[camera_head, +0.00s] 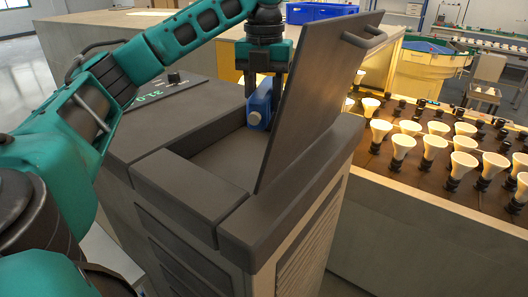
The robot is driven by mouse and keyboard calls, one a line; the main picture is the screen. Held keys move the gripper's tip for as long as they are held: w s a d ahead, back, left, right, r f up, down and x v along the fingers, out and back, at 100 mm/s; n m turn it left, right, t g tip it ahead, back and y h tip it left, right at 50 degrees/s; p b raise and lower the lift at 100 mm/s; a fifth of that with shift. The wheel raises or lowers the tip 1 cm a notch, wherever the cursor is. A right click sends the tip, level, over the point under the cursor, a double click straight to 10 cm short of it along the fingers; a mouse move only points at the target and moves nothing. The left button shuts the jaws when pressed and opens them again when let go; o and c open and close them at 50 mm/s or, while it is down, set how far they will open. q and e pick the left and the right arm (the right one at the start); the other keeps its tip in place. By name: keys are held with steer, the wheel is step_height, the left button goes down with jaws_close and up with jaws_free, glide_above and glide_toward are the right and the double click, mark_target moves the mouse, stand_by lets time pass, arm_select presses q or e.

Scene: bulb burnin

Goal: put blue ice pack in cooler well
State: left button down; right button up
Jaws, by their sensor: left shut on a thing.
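The cooler (180,192) is a dark grey cabinet with a rectangular well (222,163) in its top. Its lid (318,95) stands open on the right side, tilted, with a handle near its upper edge. My left gripper (262,88) points down over the far end of the well, shut on the blue ice pack (260,106). The ice pack is upright, with a white cap facing the front. It hangs at the well's far end, close beside the lid. I cannot tell whether it touches the well floor. My right gripper is not in view.
A panel with a green readout (152,96) and a knob lies on the cooler top at left. A bench on the right holds many white bulbs (403,146) in dark sockets. A blue crate (318,12) and a yellow-and-blue round bin (428,68) stand behind.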

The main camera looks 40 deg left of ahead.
arm_select(q)
step_height(320, 180, down, 13)
steer(key=shift+r, duration=0.1)
stand_by(0.7)
steer(key=c, duration=0.6)
jaws_free()
steer(key=shift+f, duration=0.2)
step_height(320, 180, up, 12)
steer(key=shift+r, duration=0.15)
stand_by(0.6)
